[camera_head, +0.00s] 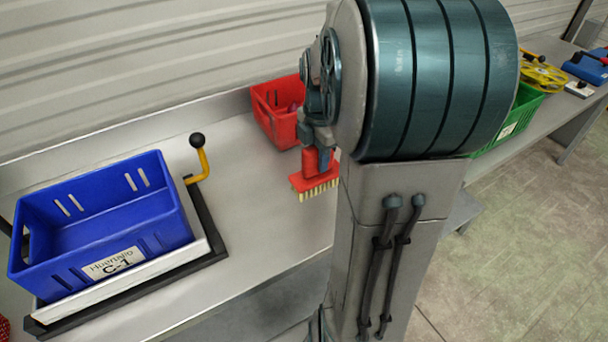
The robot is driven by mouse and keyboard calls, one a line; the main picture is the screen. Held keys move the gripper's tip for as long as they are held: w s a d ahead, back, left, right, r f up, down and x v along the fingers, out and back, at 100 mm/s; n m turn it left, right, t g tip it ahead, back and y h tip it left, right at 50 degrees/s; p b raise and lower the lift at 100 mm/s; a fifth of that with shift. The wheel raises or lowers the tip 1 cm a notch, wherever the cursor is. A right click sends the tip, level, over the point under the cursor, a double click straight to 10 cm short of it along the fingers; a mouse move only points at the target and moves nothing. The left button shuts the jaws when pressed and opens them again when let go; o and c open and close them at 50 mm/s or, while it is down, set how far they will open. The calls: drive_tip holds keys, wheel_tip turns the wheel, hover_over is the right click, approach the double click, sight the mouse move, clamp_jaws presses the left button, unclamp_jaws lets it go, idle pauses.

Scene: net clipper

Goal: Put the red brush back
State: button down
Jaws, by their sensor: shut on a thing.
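The red brush (314,181) has a red block with pale bristles facing down and a red handle rising from it. My gripper covers part of the bin's right edge.
A blue crate (60,262) labelled C-1 sits on a tray at left, with a yellow lever (203,165) beside it. A green crate (520,120) stands at right behind the large grey-green cylinder. The table's middle (255,200) is clear.

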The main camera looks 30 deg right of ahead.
sight(304, 177)
drive_tip(key=a+f, duration=0.1)
drive_tip(key=w+a+f, duration=0.1)
drive_tip(key=a, duration=0.1)
drive_tip(key=shift+w, duration=0.15)
drive_tip(key=shift+f, duration=1.95)
drive_tip(key=shift+f, duration=0.1)
drive_tip(key=c, duration=1.3)
unclamp_jaws()
drive_tip(key=shift+o, duration=0.2)
